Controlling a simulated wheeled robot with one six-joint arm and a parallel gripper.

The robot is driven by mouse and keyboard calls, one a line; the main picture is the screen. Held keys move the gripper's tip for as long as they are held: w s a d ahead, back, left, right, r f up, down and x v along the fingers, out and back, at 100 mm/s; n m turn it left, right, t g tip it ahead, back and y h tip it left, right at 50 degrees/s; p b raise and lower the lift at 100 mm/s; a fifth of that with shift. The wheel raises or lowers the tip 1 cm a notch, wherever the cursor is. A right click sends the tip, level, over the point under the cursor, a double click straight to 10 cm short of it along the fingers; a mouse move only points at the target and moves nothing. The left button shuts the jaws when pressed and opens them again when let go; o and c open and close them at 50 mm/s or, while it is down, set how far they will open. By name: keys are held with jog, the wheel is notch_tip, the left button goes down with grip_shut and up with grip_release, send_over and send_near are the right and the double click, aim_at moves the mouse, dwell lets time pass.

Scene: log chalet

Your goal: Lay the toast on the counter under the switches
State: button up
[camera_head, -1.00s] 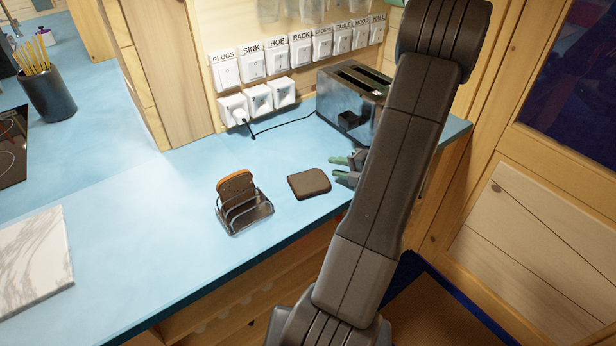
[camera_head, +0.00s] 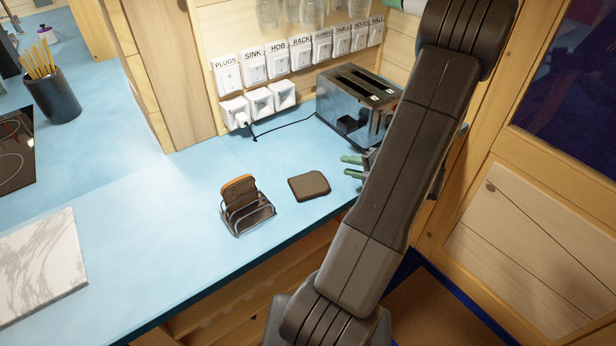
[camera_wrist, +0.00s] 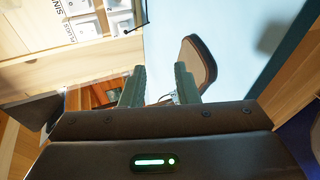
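A dark slice of toast (camera_head: 309,186) lies flat on the blue counter (camera_head: 170,215), in front of the wall switches (camera_head: 298,53) and apart from the rack. It also shows in the wrist view (camera_wrist: 200,60), just beyond the right finger. A second slice of toast (camera_head: 238,191) stands in the wire toast rack (camera_head: 252,218) to the left. My gripper (camera_head: 353,167), with green fingers, is to the right of the flat slice and partly hidden by my arm. In the wrist view the fingers (camera_wrist: 159,88) are apart with no toast between them.
A metal toaster (camera_head: 352,118) stands at the back right, its black cord running to the sockets (camera_head: 258,102). A marble board (camera_head: 40,262) and a dark pot of sticks (camera_head: 52,97) are at the left. The counter between board and rack is clear.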

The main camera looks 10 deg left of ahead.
jog(key=r, duration=0.1)
jog(key=d+r, duration=0.1)
jog(key=r, duration=0.1)
jog(key=shift+s+d+r+p, duration=0.15)
jog(key=shift+s+r+p, duration=0.15)
jog(key=shift+s, duration=0.05)
jog(key=f+b, duration=0.1)
jog(key=a+f+b, duration=0.1)
jog(key=f, duration=0.1)
jog(key=f+b, duration=0.1)
jog(key=shift+w+a+f, duration=0.25)
jog(key=shift+w+f, duration=0.15)
jog(key=shift+w+a+f+b, duration=0.15)
jog(key=shift+a+f+b, duration=0.05)
jog(key=shift+f+b, duration=0.4)
jog(key=shift+w+a+f+b, duration=0.1)
jog(key=shift+a+f+b, duration=0.1)
jog(key=shift+f+b, duration=0.4)
jog(key=shift+w+a+f+b, duration=0.1)
jog(key=shift+a+f+b, duration=0.15)
jog(key=shift+b, duration=0.15)
jog(key=shift+r+b+x, duration=0.1)
jog(key=shift+b+x, duration=0.3)
jog(key=shift+x, duration=0.55)
jog(key=shift+r+b+x, duration=0.15)
jog(key=shift+b+x, duration=0.25)
jog(key=shift+x, duration=0.6)
jog(key=shift+r, duration=0.1)
